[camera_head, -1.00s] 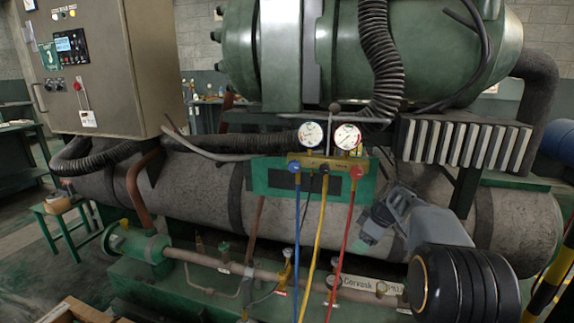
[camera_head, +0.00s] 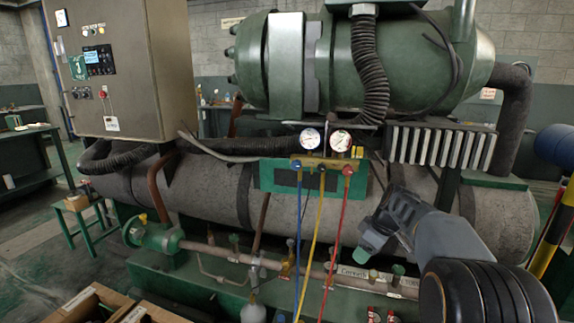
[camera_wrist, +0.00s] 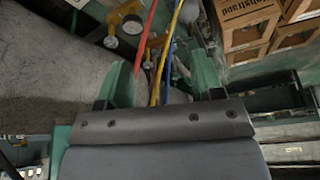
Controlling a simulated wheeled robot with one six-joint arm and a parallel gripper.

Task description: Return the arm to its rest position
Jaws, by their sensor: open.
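My gripper (camera_head: 366,240) is at the right of the head view, in front of the grey horizontal vessel (camera_head: 215,188). In the wrist view my gripper (camera_wrist: 165,92) shows two green fingers spread apart with nothing held between them. The manifold gauge set (camera_head: 322,163) with two round dials is on a green plate to the left of my gripper. A blue hose (camera_head: 299,230), a yellow hose (camera_head: 316,240) and a red hose (camera_head: 338,230) hang down from it. In the wrist view the hoses pass beyond the fingers.
A control cabinet (camera_head: 125,65) stands at the left, and a green compressor (camera_head: 400,60) is above the vessel. Pipes and valves (camera_head: 290,262) run low in front. Wooden crates (camera_head: 95,305) are at the lower left. A yellow-black post (camera_head: 560,225) is at the far right.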

